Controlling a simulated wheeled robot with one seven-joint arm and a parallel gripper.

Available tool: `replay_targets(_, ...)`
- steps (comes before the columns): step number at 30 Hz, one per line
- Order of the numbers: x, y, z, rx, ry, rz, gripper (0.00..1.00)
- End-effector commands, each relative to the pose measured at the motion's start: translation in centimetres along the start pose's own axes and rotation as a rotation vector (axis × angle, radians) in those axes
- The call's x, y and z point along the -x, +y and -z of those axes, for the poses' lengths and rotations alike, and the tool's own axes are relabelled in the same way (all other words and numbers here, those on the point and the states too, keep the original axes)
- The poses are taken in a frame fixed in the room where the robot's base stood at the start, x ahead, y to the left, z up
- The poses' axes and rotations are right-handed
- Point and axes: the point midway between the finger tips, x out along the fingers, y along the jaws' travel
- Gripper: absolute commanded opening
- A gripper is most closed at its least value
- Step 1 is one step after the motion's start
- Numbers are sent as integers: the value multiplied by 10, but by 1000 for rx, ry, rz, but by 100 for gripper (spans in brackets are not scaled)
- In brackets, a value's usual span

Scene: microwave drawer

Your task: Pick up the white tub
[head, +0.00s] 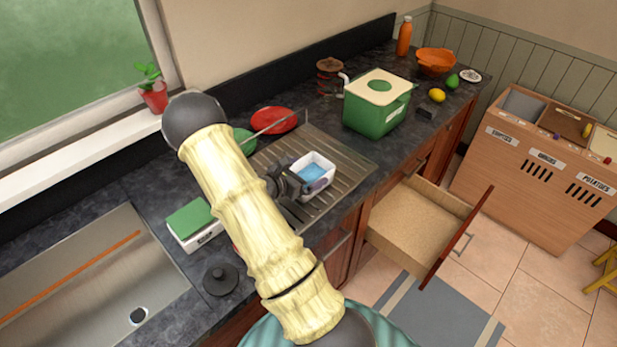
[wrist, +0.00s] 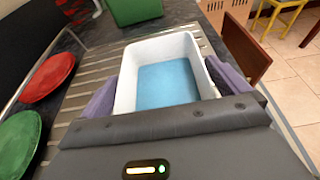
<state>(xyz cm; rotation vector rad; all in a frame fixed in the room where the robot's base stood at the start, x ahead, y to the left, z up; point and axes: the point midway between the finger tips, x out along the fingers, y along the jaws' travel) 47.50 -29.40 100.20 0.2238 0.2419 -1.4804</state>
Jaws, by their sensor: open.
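The white tub (head: 322,161) stands on the ribbed metal draining board (head: 345,160) on the counter. It is a small open box with a blue inside bottom, and it fills the middle of the wrist view (wrist: 190,46). My gripper (head: 301,181) is at the tub's near left side in the head view. In the wrist view its purple-padded fingers (wrist: 168,95) are open, one on each side of the tub. I cannot tell whether the pads touch the walls. The tub's near lower part is hidden by my gripper.
A red plate (head: 274,119) and a green plate (wrist: 18,138) are left of the tub. A green box with a cream lid (head: 377,108) stands behind it. An open drawer (head: 415,222) juts out right of the counter. The sink (head: 85,285) lies at front left.

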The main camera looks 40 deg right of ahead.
Motion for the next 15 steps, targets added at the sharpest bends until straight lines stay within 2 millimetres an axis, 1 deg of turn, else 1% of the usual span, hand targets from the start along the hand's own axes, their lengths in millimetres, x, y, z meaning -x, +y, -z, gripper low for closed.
replay_targets(14, 0, 0, 0, 0, 0, 0, 100)
replay_targets(15, 1, 0, 0, 0, 0, 0, 92)
